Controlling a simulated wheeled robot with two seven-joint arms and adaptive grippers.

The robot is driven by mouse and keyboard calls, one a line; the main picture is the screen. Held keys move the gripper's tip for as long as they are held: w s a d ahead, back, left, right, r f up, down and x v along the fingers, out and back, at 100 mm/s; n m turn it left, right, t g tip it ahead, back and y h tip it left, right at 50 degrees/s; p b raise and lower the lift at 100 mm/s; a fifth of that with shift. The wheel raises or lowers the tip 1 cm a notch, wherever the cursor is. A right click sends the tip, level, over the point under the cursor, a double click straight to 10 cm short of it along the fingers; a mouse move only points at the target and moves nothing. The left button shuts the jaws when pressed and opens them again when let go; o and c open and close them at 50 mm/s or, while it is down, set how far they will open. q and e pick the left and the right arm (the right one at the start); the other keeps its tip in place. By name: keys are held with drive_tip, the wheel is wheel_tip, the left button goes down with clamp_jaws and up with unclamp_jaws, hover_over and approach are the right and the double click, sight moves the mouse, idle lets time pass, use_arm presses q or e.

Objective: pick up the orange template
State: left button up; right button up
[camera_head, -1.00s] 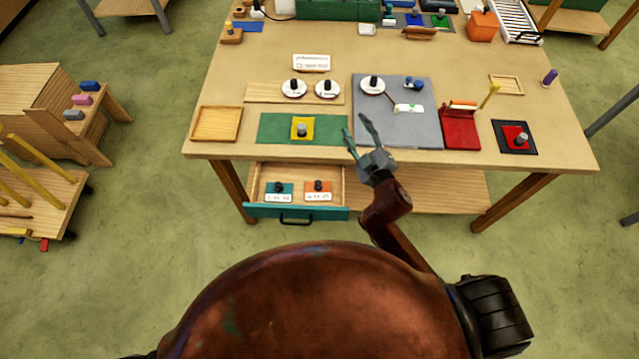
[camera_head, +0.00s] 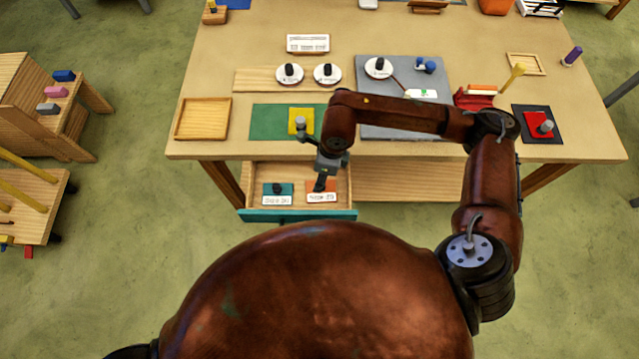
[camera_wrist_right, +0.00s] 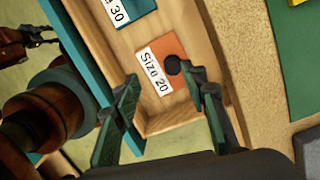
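The orange template (camera_head: 322,189), with a dark knob and a white label, lies in the open drawer (camera_head: 299,201) below the tabletop. In the right wrist view the orange template (camera_wrist_right: 163,68) reads "Size 20". My right gripper (camera_head: 324,178) hangs over the drawer at the template and partly hides it. In the wrist view my right gripper (camera_wrist_right: 168,98) is open, its fingers spread, with the right finger close to the knob. I see nothing held between them. What seems to be my left gripper shows small at the wrist view's left edge (camera_wrist_right: 38,36), its opening unclear.
A teal template (camera_head: 278,192) lies left of the orange one in the drawer. The table edge overhangs the drawer's back. On the table are a yellow template (camera_head: 298,117) on a green sheet (camera_head: 268,122), a wooden tray (camera_head: 203,118) and a red template (camera_head: 536,124).

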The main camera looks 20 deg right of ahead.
drive_tip(key=shift+w+d+f+h, duration=0.15)
drive_tip(key=shift+d+f, duration=0.2)
drive_tip(key=shift+f, duration=0.25)
drive_tip(key=shift+w+d+f+h, duration=0.15)
drive_tip(key=shift+d+f, duration=0.15)
drive_tip(key=shift+f, duration=0.3)
drive_tip(key=shift+w+a+f, duration=0.1)
drive_tip(key=shift+w+f, duration=0.05)
drive_tip(key=shift+f, duration=1.25)
drive_tip(key=shift+w+a+f, duration=0.1)
drive_tip(key=shift+w+f, duration=0.05)
drive_tip(key=shift+f, duration=1.2)
drive_tip(key=shift+c, duration=0.5)
clamp_jaws()
